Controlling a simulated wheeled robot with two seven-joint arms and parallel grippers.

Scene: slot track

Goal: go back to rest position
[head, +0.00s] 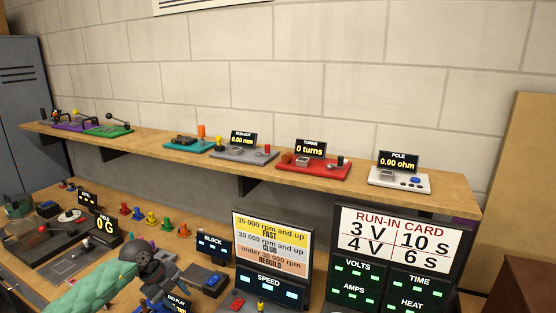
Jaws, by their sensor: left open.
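My left arm comes in from the bottom left in a green sleeve. Its dark left gripper (158,282) is over the workbench, near a blue device with a small display. The gripper is open; I see nothing held in it. The fingertips are small and hard to separate from the dark things around them. My right gripper is not in view.
The workbench (45,200) is crowded with small devices, several coloured pegs (152,218) and the block display (213,246). The speed board (270,262) and the run-in card board (398,258) stand at the right. A wooden shelf (250,179) with test devices runs above.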

